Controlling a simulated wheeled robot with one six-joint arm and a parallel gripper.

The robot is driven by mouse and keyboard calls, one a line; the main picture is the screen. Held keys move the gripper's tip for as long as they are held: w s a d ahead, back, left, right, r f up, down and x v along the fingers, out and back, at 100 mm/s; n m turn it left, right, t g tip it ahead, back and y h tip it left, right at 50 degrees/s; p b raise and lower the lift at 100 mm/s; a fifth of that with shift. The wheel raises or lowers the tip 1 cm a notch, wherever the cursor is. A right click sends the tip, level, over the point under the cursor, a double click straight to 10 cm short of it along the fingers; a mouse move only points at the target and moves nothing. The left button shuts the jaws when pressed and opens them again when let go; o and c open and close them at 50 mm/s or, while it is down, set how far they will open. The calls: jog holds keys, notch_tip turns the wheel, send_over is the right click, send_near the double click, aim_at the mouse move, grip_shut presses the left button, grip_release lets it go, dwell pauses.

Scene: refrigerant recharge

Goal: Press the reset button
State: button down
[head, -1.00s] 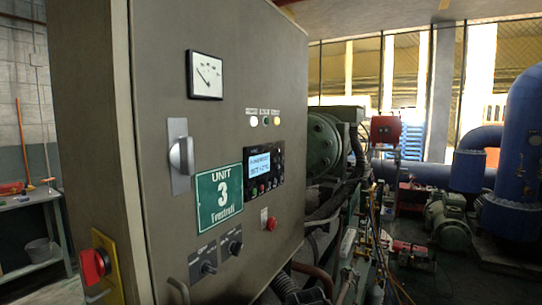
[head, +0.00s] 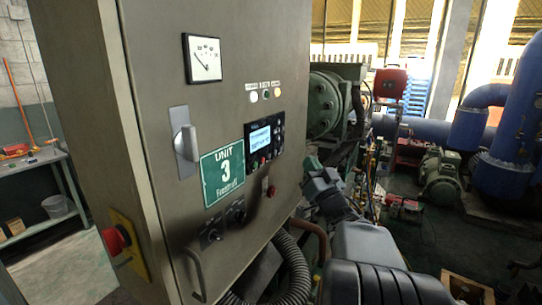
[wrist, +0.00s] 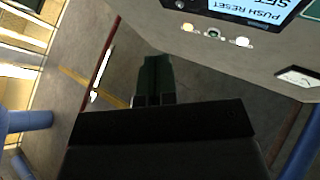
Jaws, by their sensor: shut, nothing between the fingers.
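The grey control cabinet (head: 130,130) has a controller with a lit display (head: 260,137) and a row of small buttons (head: 264,159) under it. In the wrist view the display (wrist: 275,8) appears upside down and reads "PUSH RESET". I cannot read which small button is the reset. My gripper (wrist: 157,62) is shut and empty, in front of and apart from the panel. In the head view my arm comes up from the lower right, its end beside the panel's right edge. The small buttons are outside the wrist view.
Indicator lights (head: 265,93), a gauge (head: 203,58), a large handle (head: 186,143) and a green Unit 3 sign (head: 223,173) share the panel. A red knob (head: 115,240) sticks out from the cabinet's side. Hoses (head: 293,262) and green machinery (head: 327,108) crowd the right side.

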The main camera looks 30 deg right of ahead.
aim_at(269, 156)
jog(key=shift+w, duration=0.1)
jog(key=w+a, duration=0.4)
jog(key=w, duration=0.3)
jog(key=shift+w, duration=0.3)
dwell(0.3)
jog(key=shift+a, duration=0.1)
jog(key=shift+w+a+f+b, duration=0.1)
jog(key=shift+w+a+b, duration=0.1)
jog(key=shift+b, duration=0.25)
dwell(1.7)
jog(key=shift+w+a+b, duration=0.15)
jog(key=shift+w+b, duration=0.2)
jog(key=shift+w, duration=0.05)
dwell(0.9)
jog(key=shift+s, duration=0.1)
jog(key=shift+s+d+b, duration=0.35)
jog(key=shift+s+b, duration=0.1)
jog(key=shift+s, duration=0.15)
